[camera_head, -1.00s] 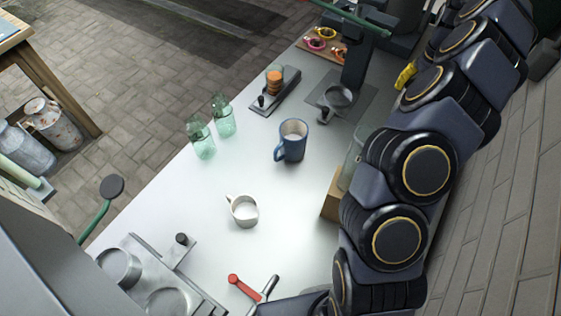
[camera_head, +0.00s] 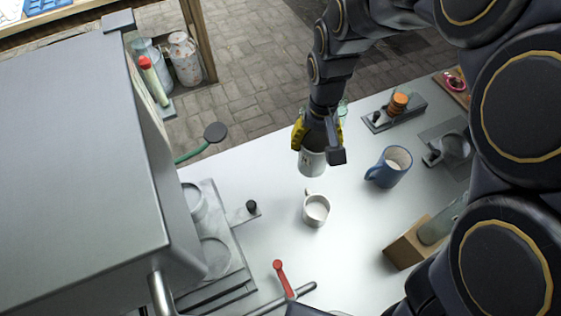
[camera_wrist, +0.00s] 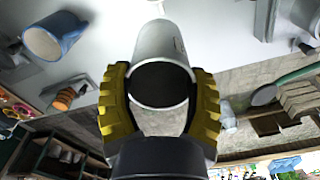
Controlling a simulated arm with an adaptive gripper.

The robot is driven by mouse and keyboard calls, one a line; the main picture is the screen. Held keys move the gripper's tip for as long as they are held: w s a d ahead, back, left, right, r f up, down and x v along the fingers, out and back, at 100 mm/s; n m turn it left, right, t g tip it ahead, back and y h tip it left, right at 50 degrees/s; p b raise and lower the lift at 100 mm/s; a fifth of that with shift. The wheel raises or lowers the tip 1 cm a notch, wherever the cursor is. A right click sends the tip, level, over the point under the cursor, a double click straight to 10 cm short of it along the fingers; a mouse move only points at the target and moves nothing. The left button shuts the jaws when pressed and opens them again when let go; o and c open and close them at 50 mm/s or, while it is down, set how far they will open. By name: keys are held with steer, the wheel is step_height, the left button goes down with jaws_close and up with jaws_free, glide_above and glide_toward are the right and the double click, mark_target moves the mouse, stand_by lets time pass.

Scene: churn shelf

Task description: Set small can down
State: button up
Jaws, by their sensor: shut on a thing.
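The small can (camera_head: 312,163) is a pale, whitish cylinder with a small dark mark on its side. My gripper (camera_head: 317,143) is shut on it, with yellow finger pads on both sides. In the wrist view the can (camera_wrist: 163,45) lies between the pads of my gripper (camera_wrist: 160,100), its dark round end facing the camera. In the head view it hangs below the fingers over the white counter (camera_head: 275,215), just beyond a white cup (camera_head: 316,209). I cannot tell whether its lower end touches the counter.
A blue mug (camera_head: 389,167) stands to the right, with a wooden box (camera_head: 408,250) nearer. Green glass (camera_head: 342,108) is mostly hidden behind my gripper. A grey machine (camera_head: 85,160) fills the left, and a red-handled tool (camera_head: 283,278) is in front.

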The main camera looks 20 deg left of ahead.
steer(key=s+a, duration=0.2)
steer(key=s, duration=0.3)
steer(key=shift+n, duration=0.4)
steer(key=shift+w+a+f, duration=1.35)
steer(key=shift+w+f, duration=0.45)
steer(key=shift+f, duration=0.45)
steer(key=shift+w+a+f, duration=1.35)
steer(key=shift+w+f, duration=0.5)
steer(key=shift+f, duration=0.45)
steer(key=shift+w+a+f, duration=1.35)
steer(key=shift+w+f, duration=0.45)
steer(key=shift+f, duration=0.45)
steer(key=shift+f, duration=0.1)
steer(key=o, duration=1.1)
